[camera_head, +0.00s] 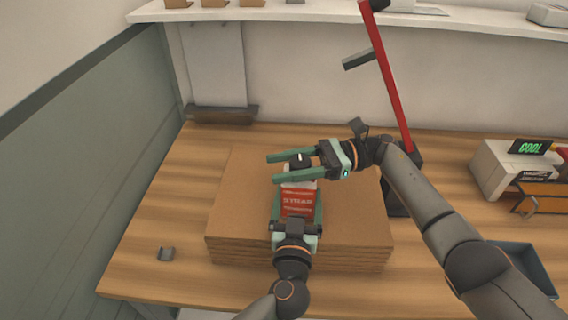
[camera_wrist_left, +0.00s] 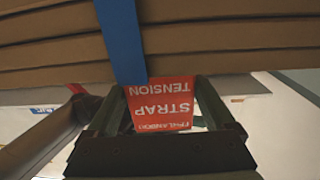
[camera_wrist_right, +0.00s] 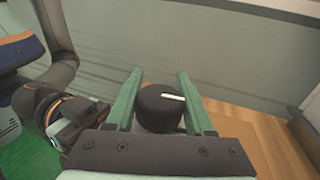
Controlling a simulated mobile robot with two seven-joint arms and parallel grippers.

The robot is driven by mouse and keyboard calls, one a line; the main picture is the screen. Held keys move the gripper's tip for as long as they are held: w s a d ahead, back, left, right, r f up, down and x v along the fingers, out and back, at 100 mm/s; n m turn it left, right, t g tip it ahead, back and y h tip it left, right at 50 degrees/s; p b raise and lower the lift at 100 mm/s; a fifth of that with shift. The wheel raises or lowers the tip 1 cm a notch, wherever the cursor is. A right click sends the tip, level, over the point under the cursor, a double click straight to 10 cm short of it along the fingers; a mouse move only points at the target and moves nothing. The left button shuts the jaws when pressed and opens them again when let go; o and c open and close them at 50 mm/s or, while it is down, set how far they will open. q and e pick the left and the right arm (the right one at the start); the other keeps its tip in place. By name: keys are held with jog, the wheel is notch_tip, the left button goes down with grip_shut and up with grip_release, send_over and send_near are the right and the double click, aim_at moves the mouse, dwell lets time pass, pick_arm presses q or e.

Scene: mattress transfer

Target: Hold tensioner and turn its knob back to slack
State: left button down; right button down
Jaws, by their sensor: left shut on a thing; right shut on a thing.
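The tensioner (camera_head: 298,202) is a red block with white lettering that includes "STRAP". It lies against the cardboard stack, and its lettered face also shows in the left wrist view (camera_wrist_left: 160,108). My left gripper (camera_head: 296,218) is shut on the tensioner's body from the front. The knob (camera_head: 300,160) is black with a white mark, at the tensioner's far end. My right gripper (camera_head: 272,168) comes in from the right with its fingers on either side of the knob. In the right wrist view the knob (camera_wrist_right: 160,108) sits between the green fingers, its white line pointing right.
The flat cardboard stack (camera_head: 240,215) lies on the wooden table (camera_head: 150,215), with a blue strap (camera_wrist_left: 120,40) across it. A red lever (camera_head: 390,85) stands behind my right arm. A label machine (camera_head: 500,165) and blue tray (camera_head: 525,265) are at right. A small grey piece (camera_head: 166,254) lies at left.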

jog(key=shift+d+g, duration=0.1)
jog(key=shift+g, duration=0.2)
jog(key=shift+c, duration=1.3)
grip_release()
jog(key=v, duration=0.7)
jog(key=shift+d, duration=0.2)
jog(key=shift+w, duration=0.1)
